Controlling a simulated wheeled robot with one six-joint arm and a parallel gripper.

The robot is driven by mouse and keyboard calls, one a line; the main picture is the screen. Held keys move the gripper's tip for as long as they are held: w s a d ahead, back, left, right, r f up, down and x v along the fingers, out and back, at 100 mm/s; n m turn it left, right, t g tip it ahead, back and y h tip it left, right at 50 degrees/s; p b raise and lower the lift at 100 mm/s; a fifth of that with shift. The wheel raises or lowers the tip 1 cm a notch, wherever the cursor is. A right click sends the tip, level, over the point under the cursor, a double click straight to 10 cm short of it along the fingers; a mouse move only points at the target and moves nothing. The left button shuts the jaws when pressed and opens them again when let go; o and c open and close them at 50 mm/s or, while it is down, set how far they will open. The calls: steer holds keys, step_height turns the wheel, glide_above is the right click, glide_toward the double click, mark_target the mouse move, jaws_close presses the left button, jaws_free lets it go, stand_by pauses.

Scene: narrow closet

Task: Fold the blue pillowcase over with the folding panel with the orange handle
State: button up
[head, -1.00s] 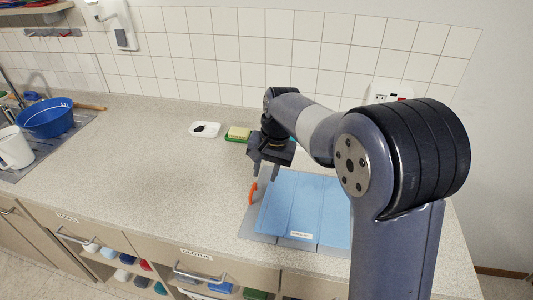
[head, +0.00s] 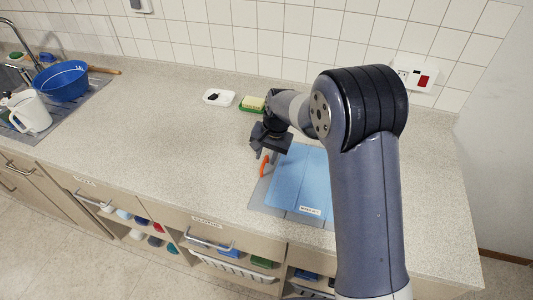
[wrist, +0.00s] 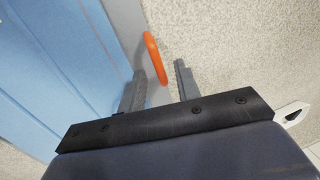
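The blue pillowcase (head: 291,178) lies flat on the grey folding board (head: 260,197) on the counter; my arm hides its right part. It also fills the left of the wrist view (wrist: 55,65). The orange handle (head: 265,167) stands at the board's left edge. My gripper (head: 268,156) is over that edge, pointing down. In the wrist view my gripper (wrist: 160,78) is open, and the orange handle (wrist: 154,58) shows between and just beyond the fingertips. I cannot tell whether a finger touches it.
A white dish (head: 218,97) and a yellow sponge (head: 253,103) on green lie behind the gripper. A blue basin (head: 62,82) and white jug (head: 30,112) stand by the sink at the far left. The counter left of the board is clear. Drawers and open shelves run below.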

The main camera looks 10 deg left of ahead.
steer(key=shift+f, duration=0.15)
steer(key=shift+c, duration=0.3)
jaws_close()
stand_by(0.3)
